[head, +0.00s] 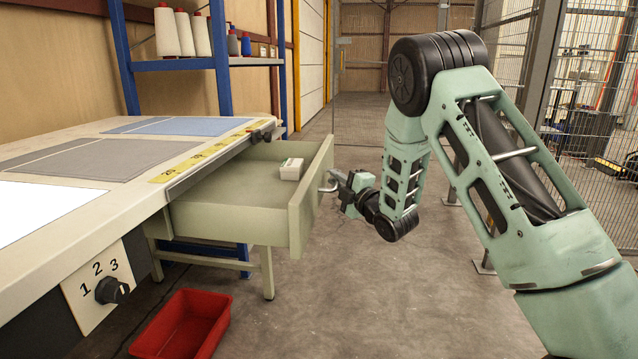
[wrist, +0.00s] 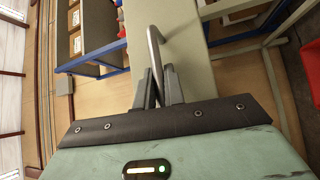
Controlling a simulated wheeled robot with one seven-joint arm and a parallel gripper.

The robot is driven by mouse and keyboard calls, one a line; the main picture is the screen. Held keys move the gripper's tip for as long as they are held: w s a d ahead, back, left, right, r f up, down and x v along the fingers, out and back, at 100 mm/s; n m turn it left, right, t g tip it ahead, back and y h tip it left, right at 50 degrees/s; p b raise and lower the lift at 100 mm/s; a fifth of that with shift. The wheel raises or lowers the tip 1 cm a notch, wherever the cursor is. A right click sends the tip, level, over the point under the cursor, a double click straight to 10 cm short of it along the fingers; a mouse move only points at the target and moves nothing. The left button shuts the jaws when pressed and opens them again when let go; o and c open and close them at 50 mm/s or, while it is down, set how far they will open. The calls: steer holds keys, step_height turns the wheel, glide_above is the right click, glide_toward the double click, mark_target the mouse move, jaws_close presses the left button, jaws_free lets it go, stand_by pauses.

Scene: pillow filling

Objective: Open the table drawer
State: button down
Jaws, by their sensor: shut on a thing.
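The table drawer (head: 235,207) is pulled out from under the right side of the table (head: 60,232). A small white box (head: 291,169) lies inside it near the front panel. The drawer's metal handle (head: 328,184) sticks out from the front panel (head: 307,200). My gripper (head: 338,183) is at the handle, on the right of the panel. In the wrist view, my gripper (wrist: 159,88) has its two fingers closed around the handle bar (wrist: 155,48), in front of the pale drawer front (wrist: 184,70).
A red bin (head: 183,325) stands on the floor below the drawer. A blue shelf (head: 205,63) with thread cones stands behind the table. A wire fence (head: 600,100) is at the right. The floor right of the drawer is clear.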

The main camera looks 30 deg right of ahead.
steer(key=shift+s+d, duration=0.45)
steer(key=shift+d, duration=0.1)
steer(key=c, duration=1.5)
jaws_free()
steer(key=s+d+f+p, duration=0.1)
steer(key=s+d+f, duration=0.1)
steer(key=s, duration=1.5)
steer(key=shift+d+f, duration=0.15)
steer(key=shift+d, duration=0.15)
